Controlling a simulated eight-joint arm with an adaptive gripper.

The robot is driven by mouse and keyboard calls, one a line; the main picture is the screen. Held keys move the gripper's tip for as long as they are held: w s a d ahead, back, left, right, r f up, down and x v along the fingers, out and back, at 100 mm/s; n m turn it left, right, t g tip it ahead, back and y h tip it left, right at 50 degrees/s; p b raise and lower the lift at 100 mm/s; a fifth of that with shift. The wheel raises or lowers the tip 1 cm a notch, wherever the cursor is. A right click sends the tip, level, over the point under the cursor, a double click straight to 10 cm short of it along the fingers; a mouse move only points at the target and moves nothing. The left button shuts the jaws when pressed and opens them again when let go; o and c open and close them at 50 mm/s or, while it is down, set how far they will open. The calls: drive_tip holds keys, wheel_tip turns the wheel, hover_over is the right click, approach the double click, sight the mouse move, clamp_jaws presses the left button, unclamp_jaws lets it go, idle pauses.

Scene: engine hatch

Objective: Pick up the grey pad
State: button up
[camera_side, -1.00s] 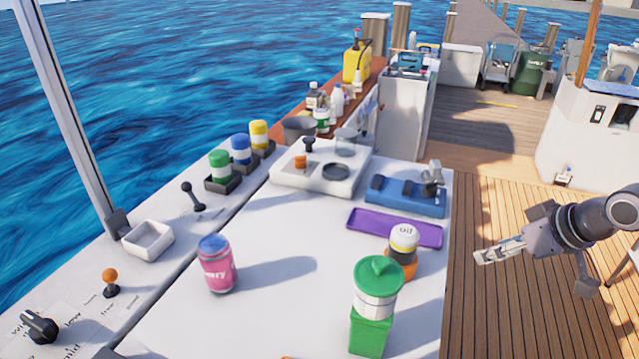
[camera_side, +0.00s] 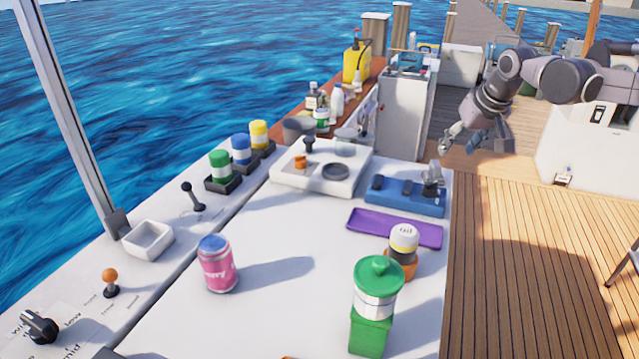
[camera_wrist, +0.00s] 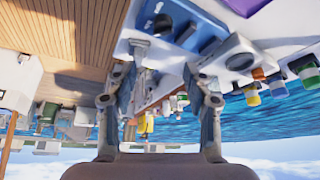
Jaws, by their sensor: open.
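A round dark-grey disc (camera_side: 336,171) lies in the white tray (camera_side: 290,186) at the back of the white table top. It may be the grey pad; I cannot tell for sure. A dark round patch (camera_wrist: 240,62) on the white tray in the wrist view appears to be the same disc. My gripper (camera_side: 476,142) is open and empty, raised right of and behind the blue holder, apart from the tray. In the wrist view my gripper's (camera_wrist: 160,92) two fingers stand wide apart with nothing held between them.
The blue holder (camera_side: 405,203) with a grey metal fitting stands beside the tray. A purple tray (camera_side: 394,229), an oil bottle (camera_side: 403,240), a green canister (camera_side: 371,335) and a pink can (camera_side: 217,265) stand nearer. Coloured jars line the left edge. The table's middle is clear.

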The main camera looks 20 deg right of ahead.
drive_tip(key=w+d+f+m, duration=0.1)
drive_tip(key=w+d+f, duration=0.1)
drive_tip(key=w+d, duration=0.35)
drive_tip(key=m+g, duration=0.1)
approach(437, 164)
drive_tip(key=shift+m+h, duration=0.3)
drive_tip(key=x, duration=0.3)
drive_tip(key=w+x, duration=0.1)
drive_tip(key=x, duration=0.1)
drive_tip(key=shift+w+a, duration=0.2)
drive_tip(key=shift+a, duration=0.05)
drive_tip(key=shift+s+f+x, duration=0.1)
drive_tip(key=shift+s+x, duration=0.1)
drive_tip(key=shift+x, duration=0.7)
drive_tip(key=shift+s+f+x, duration=0.1)
drive_tip(key=shift+s+x, duration=0.1)
drive_tip(key=shift+x, duration=0.7)
drive_tip(key=shift+s+f+x, duration=0.1)
drive_tip(key=shift+s+x, duration=0.1)
drive_tip(key=shift+x, duration=0.75)
drive_tip(key=shift+r, duration=0.1)
clamp_jaws()
